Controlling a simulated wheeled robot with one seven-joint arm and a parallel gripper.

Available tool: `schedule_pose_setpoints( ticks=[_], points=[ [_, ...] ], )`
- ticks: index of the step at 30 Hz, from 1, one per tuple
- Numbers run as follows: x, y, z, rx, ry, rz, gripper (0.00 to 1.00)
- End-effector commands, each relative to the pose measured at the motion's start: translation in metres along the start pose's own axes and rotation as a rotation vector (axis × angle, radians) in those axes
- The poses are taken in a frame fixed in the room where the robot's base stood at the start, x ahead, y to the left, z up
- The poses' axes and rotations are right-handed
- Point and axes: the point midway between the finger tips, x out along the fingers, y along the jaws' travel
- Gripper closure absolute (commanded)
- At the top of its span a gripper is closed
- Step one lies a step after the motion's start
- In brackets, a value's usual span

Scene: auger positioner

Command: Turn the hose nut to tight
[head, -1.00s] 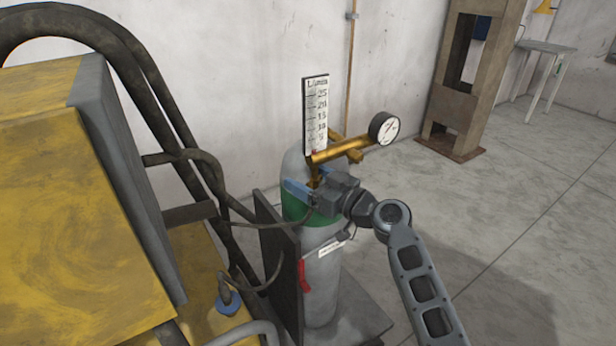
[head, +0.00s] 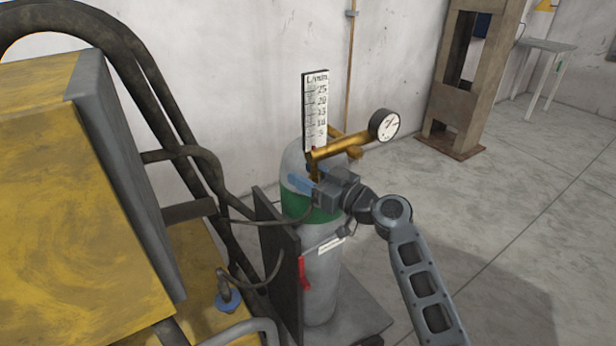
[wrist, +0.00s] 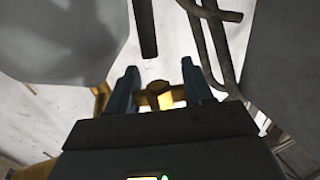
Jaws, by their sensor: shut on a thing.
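A brass regulator (head: 335,153) with a round gauge (head: 385,124) and a flow scale (head: 316,108) sits atop a grey gas cylinder (head: 322,255) with a green band. My gripper (head: 304,187) reaches in from the right, just below the regulator's brass body. In the wrist view, the brass hose nut (wrist: 160,95) lies between the two blue fingers of my gripper (wrist: 160,90), which are shut on it. In the head view, the nut is mostly hidden by the fingers, and I cannot read its tightness.
A yellow machine (head: 70,210) with thick dark hoses (head: 165,105) fills the left. A dark upright plate (head: 282,270) stands beside the cylinder. A brown press frame (head: 460,85) and a small table (head: 545,48) stand behind. Floor at right is clear.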

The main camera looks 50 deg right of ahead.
Motion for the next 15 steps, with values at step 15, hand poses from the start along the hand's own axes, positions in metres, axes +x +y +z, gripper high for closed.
schedule_pose_setpoints(
  ticks=[15],
  points=[
    [0.0000, -0.0034, 0.0067, -0.003, 0.003, -0.240, 0.80]
  ],
)
